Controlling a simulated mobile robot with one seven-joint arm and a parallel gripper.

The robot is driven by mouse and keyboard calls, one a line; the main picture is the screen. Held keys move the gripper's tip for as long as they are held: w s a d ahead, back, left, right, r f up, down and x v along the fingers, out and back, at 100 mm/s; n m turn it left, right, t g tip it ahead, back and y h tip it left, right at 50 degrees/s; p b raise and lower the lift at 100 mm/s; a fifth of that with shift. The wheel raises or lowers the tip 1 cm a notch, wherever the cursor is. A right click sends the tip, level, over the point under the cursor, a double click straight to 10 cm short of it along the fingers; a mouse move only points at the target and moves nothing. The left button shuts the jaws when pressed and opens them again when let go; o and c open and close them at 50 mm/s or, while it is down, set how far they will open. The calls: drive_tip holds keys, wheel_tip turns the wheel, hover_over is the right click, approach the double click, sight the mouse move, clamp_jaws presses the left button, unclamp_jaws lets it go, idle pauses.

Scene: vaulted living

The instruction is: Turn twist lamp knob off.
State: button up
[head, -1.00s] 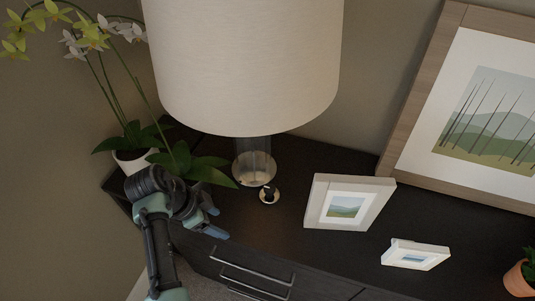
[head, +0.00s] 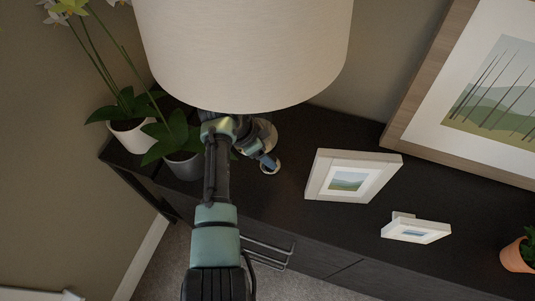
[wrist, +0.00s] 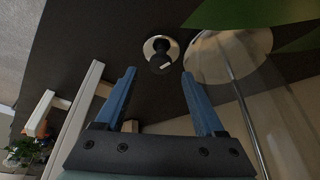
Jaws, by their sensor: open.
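The table lamp has a large cream shade (head: 245,55) and a round metal and glass base (head: 268,132) on the dark cabinet. The small twist knob (head: 270,166), black on a round chrome plate, sits on the cabinet top in front of the lamp base. In the wrist view the knob (wrist: 160,54) appears beyond the fingertips, between their lines, with the lamp base (wrist: 228,54) to its right. My gripper (wrist: 158,72) is open and empty, its two blue fingers apart. In the head view my gripper (head: 265,160) is beside the knob and partly covers it; contact cannot be told.
Potted orchids (head: 130,135) stand at the left end of the dark cabinet (head: 290,205). A white-framed picture (head: 350,175) stands right of the knob, with a smaller frame (head: 415,229) and a terracotta pot (head: 518,255) farther right. The lamp shade hangs low over my arm.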

drive_tip(key=shift+x, duration=1.4)
drive_tip(key=shift+a, duration=0.15)
clamp_jaws()
